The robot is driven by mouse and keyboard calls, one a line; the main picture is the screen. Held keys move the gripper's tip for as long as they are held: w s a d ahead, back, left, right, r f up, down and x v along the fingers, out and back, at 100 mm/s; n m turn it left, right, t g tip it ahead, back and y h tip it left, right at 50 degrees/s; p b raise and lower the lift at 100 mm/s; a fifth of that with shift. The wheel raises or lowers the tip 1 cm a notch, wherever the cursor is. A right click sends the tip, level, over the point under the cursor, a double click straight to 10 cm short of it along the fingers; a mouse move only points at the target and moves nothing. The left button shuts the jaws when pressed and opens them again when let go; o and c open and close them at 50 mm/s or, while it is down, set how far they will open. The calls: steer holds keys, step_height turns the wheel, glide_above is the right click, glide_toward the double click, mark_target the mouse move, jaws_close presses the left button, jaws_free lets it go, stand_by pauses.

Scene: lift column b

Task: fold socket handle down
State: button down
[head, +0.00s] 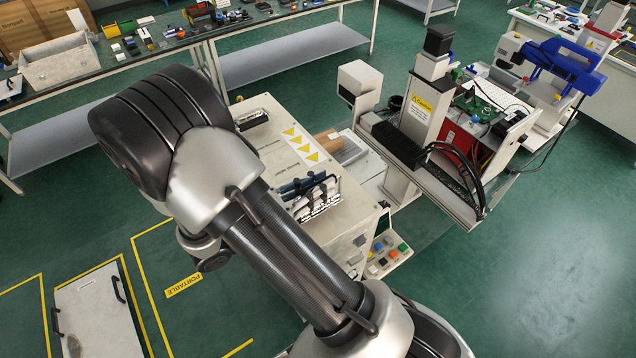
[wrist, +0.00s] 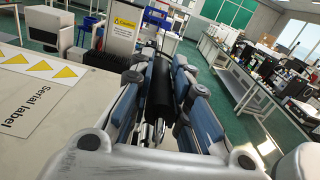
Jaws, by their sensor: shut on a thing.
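The socket handle (wrist: 162,82), a black bar with silver metal at its near end, lies between my fingers in the wrist view. My gripper (wrist: 157,72) is shut on it, with a blue-grey finger on each side. In the head view my gripper (head: 308,186) is over the right part of the pale cabinet top (head: 278,160). There the held handle cannot be told apart from the fingers. The socket body and the handle's hinge are hidden, so I cannot tell the handle's angle.
A second black-handled fitting (head: 251,119) sits at the cabinet top's back edge. Yellow warning triangles (head: 300,145) mark the top. Coloured buttons (head: 389,256) are on its front right. A lift column (head: 424,95) stands at the right. Green floor (head: 540,270) is clear at lower right.

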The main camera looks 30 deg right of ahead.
steer(key=n+p, duration=0.1)
steer(key=w+n+p, duration=0.1)
steer(key=shift+w+r+n, duration=0.15)
steer(key=shift+w+n, duration=0.15)
steer(key=shift+n, duration=0.1)
steer(key=shift+w+a+f+n+p, duration=0.1)
steer(key=shift+w+f+n+p, duration=0.15)
steer(key=shift+n, duration=0.4)
steer(key=shift+w+d+f+n+p, duration=0.15)
steer(key=shift+w+n+p, duration=0.25)
steer(key=shift+n, duration=0.3)
steer(key=shift+w+a+f+n+p, duration=0.2)
steer(key=shift+w+n+p, duration=0.1)
steer(key=shift+n, duration=0.35)
